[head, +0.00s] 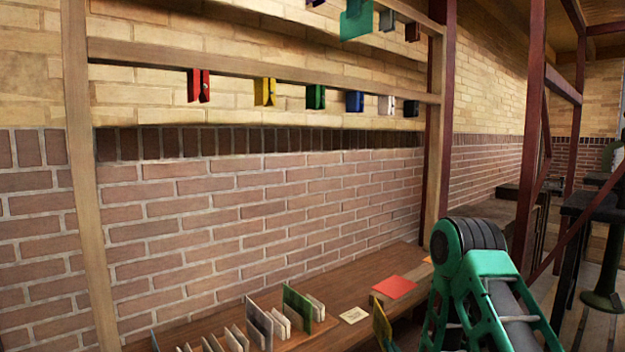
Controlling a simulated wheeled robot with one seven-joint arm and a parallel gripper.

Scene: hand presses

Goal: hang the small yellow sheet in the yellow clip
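The yellow clip (265,91) hangs on the lower wooden rail, between a red clip and a green clip. It looks empty. A narrow yellow sheet (381,321) stands steeply at the front right of the bench, seen nearly edge-on, with a green edge beside it. I cannot tell what holds it up; its lower part is cut by the picture's bottom edge.
Upright cards (283,323) stand in racks on the bench (330,282). A red sheet (394,287) and a cream card (354,315) lie flat. A green-framed body with a black drum (477,235) blocks the right; I cannot tell whether it is mine.

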